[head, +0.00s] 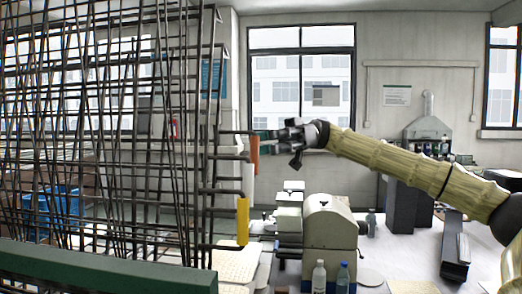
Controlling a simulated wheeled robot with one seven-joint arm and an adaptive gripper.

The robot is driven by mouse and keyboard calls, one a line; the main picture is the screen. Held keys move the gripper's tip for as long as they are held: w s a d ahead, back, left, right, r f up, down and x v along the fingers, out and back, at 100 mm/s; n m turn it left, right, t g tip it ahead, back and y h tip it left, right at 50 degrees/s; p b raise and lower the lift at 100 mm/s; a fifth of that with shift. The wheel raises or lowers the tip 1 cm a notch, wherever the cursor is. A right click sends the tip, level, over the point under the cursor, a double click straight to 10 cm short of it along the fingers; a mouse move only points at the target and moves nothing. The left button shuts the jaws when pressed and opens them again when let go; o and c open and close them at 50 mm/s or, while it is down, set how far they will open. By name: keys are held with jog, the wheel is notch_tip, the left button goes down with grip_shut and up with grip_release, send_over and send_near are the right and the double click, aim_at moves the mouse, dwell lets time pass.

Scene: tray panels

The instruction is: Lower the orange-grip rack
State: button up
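The orange grip (254,158) hangs upright at the end of a dark bar that sticks out from the right side of the tall wire rack (110,130). The rack's panels stand upright and overlap, so I cannot tell which panel carries the orange grip. A yellow grip (242,222) hangs lower on another bar. My gripper (264,137) points left from the arm, with its fingertips at the upper end of the orange grip. The fingers overlap the grip in this view, so contact and how far they are open cannot be made out.
A green beam (105,270) runs along the front of the rack. Below my arm are a beige machine (330,240), two bottles (319,277) and dark boxes (403,205) on a white table. Blue crates (50,212) show behind the rack.

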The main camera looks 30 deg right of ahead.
jog(key=shift+d, duration=0.15)
jog(key=shift+d+b, duration=0.2)
jog(key=shift+b, duration=0.3)
jog(key=shift+w, duration=0.1)
dwell(0.4)
jog(key=v, duration=1.2)
